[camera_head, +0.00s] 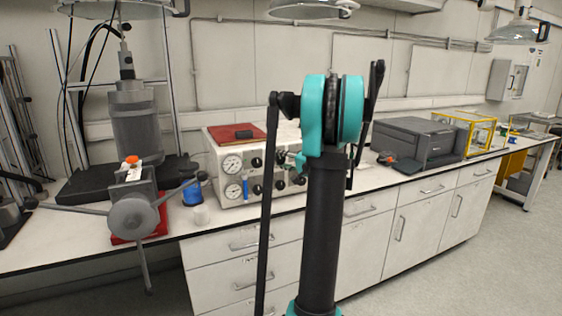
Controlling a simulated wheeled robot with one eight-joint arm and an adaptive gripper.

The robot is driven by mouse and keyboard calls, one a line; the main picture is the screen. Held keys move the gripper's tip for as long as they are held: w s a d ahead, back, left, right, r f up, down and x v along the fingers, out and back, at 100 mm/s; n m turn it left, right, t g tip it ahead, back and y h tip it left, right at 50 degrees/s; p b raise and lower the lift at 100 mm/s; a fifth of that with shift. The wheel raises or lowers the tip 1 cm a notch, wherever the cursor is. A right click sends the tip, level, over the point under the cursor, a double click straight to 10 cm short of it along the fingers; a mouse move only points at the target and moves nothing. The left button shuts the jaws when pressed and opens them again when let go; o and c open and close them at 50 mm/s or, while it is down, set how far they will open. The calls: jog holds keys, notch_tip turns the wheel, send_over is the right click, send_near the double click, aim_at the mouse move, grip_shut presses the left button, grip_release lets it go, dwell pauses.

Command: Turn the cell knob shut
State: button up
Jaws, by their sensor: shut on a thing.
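My gripper (287,158) shows only as a small dark and teal end at the upper right of that front, beside my arm. It is shut on a dark knob (281,156), the upper right one. The fingertips are small and partly hidden, so the exact grip is unclear. No label can be read, and I cannot tell how far the knob is turned. My upright arm hides the right end of the box.
Left of the box stands a reactor (136,122) with a large spoked handwheel (133,216) in front. A red book (236,136) lies on the box. A dark grey device (415,139) and a yellow frame (474,134) stand to the right. The floor at right is clear.

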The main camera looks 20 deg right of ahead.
jog(key=m+t, duration=0.1)
jog(key=m, duration=0.3)
jog(key=shift+m+t+y, duration=0.3)
jog(key=shift+t+y, duration=0.1)
dwell(0.5)
jog(key=o, duration=1.2)
jog(key=shift+c, duration=0.2)
jog(key=v, duration=1.2)
jog(key=shift+f, duration=0.1)
jog(key=shift+a, duration=0.1)
